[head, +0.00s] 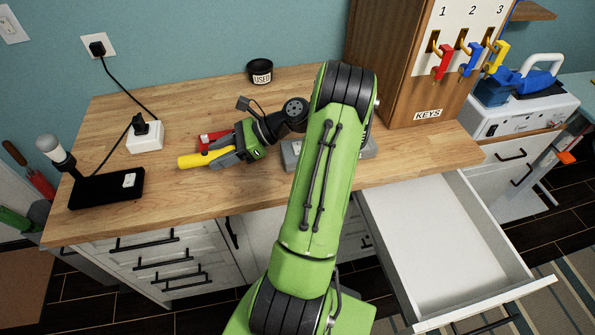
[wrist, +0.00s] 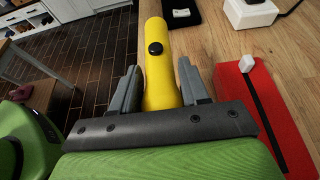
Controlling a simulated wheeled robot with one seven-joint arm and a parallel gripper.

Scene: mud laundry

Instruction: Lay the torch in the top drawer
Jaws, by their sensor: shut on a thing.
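The yellow torch (head: 205,158) is at the wooden counter's left-middle area, between the fingers of my gripper (head: 238,156). In the wrist view, the torch (wrist: 160,60) has a black button and points away from my gripper (wrist: 160,92), with a grey finger on each side. My gripper is shut on it. In the head view the torch is on or just above the counter; I cannot tell which. The top drawer (head: 432,240) is pulled open at the right, below the counter, and its visible inside is empty.
A red object (head: 210,137) lies beside my gripper on the counter (head: 190,100). A grey box (head: 290,152) sits partly behind my arm. A wooden key cabinet (head: 395,60) stands at the back right.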

